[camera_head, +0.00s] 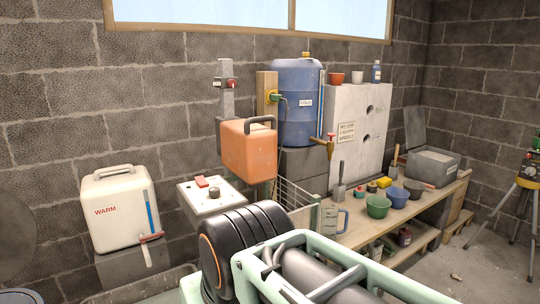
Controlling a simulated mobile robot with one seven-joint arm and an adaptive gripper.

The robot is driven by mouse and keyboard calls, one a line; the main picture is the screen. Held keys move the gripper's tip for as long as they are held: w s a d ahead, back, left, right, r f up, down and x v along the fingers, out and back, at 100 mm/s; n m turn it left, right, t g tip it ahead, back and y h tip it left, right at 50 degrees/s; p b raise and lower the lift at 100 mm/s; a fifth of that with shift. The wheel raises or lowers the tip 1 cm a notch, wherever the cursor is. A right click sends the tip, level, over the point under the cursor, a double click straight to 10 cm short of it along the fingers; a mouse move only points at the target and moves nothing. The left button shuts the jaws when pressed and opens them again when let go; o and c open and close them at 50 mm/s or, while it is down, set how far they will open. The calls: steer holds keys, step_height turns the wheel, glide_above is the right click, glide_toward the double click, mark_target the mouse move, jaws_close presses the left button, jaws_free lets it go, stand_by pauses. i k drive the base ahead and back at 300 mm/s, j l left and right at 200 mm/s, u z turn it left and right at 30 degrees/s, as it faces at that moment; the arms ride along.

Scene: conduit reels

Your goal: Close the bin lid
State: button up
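The grey bin (431,179) stands at the far right end of the wooden bench, against the block wall. Its lid appears to be the flat grey panel (414,128) standing upright at the bin's left back edge, so the bin looks open. A lighter grey surface (436,156) shows at the bin's top; what it is made of is too small to tell. I do not see my gripper's fingers in this view, and nothing touches the bin or the panel.
Bowls, including a green bowl (377,206) and a blue bowl (398,197), stand on the bench (362,230) left of the bin. A tripod (528,185) stands at far right. A black ribbed part and pale green frame fill the lower foreground. Floor before the bench is mostly clear.

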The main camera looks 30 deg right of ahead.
mark_target(413, 117)
steer(key=z, duration=2.25)
